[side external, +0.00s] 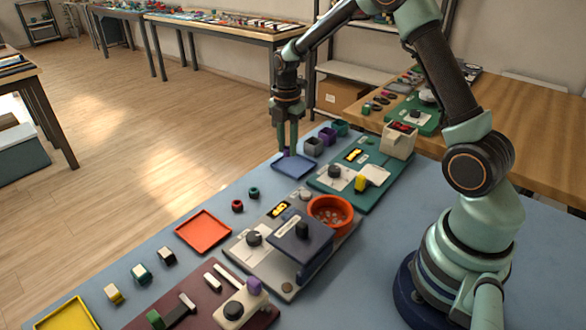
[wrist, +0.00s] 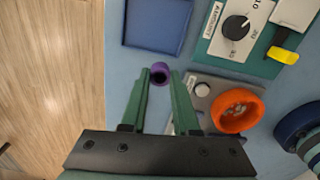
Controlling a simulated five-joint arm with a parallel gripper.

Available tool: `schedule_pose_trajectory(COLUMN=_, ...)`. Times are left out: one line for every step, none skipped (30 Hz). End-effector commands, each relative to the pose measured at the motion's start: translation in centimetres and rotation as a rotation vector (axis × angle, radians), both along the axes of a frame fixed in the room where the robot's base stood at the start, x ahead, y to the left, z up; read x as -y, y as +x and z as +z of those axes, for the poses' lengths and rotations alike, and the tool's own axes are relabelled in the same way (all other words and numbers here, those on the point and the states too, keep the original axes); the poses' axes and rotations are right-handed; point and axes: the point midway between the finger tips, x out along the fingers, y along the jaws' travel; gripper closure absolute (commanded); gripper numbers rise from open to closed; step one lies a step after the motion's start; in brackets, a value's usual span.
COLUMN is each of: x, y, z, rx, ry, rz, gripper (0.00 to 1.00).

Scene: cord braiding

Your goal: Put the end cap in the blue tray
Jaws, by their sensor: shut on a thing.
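My gripper (side external: 287,151) points down near the left edge of the blue tray (side external: 294,167) in the side view. In the wrist view, a small purple ring-shaped end cap (wrist: 159,72) sits between the tips of the green fingers, and my gripper (wrist: 160,76) is shut on it. The blue tray (wrist: 157,24) lies beyond the fingertips at the top of the wrist view and looks empty.
Right of the tray is a green panel (side external: 340,187) with a knob and yellow part. An orange bowl (side external: 331,213) stands nearer. Small dark and teal cups (side external: 314,147) stand just behind the tray.

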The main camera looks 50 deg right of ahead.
Motion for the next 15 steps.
schedule_pose_trajectory(x=1.3, y=0.5, z=-0.4, rx=-0.002, ry=0.001, rz=-0.033, gripper=1.00)
schedule_pose_trajectory(x=1.9, y=0.9, z=-0.5, rx=0.000, ry=0.000, rz=-0.049, gripper=1.00)
schedule_pose_trajectory(x=2.7, y=1.1, z=-0.6, rx=-0.001, ry=0.000, rz=-0.068, gripper=1.00)
schedule_pose_trajectory(x=3.1, y=1.3, z=-0.7, rx=-0.001, ry=0.000, rz=-0.080, gripper=1.00)
schedule_pose_trajectory(x=3.5, y=1.5, z=-0.8, rx=-0.001, ry=0.001, rz=-0.091, gripper=1.00)
schedule_pose_trajectory(x=4.0, y=1.6, z=-0.9, rx=0.000, ry=0.000, rz=-0.103, gripper=1.00)
schedule_pose_trajectory(x=4.3, y=1.7, z=-0.9, rx=0.000, ry=0.000, rz=-0.110, gripper=1.00)
schedule_pose_trajectory(x=4.5, y=1.8, z=-1.0, rx=0.000, ry=0.000, rz=-0.115, gripper=1.00)
schedule_pose_trajectory(x=4.6, y=1.9, z=-1.1, rx=0.000, ry=0.000, rz=-0.119, gripper=1.00)
schedule_pose_trajectory(x=4.7, y=1.9, z=-1.1, rx=0.000, ry=0.000, rz=-0.122, gripper=1.00)
schedule_pose_trajectory(x=4.8, y=1.9, z=-1.2, rx=0.000, ry=0.000, rz=-0.123, gripper=1.00)
schedule_pose_trajectory(x=4.8, y=1.9, z=-1.4, rx=0.000, ry=0.000, rz=-0.124, gripper=1.00)
schedule_pose_trajectory(x=4.8, y=1.9, z=-1.6, rx=-0.001, ry=0.000, rz=-0.124, gripper=1.00)
schedule_pose_trajectory(x=4.8, y=1.9, z=-1.8, rx=-0.002, ry=0.001, rz=-0.124, gripper=1.00)
schedule_pose_trajectory(x=4.8, y=1.9, z=-2.1, rx=-0.002, ry=0.001, rz=-0.123, gripper=1.00)
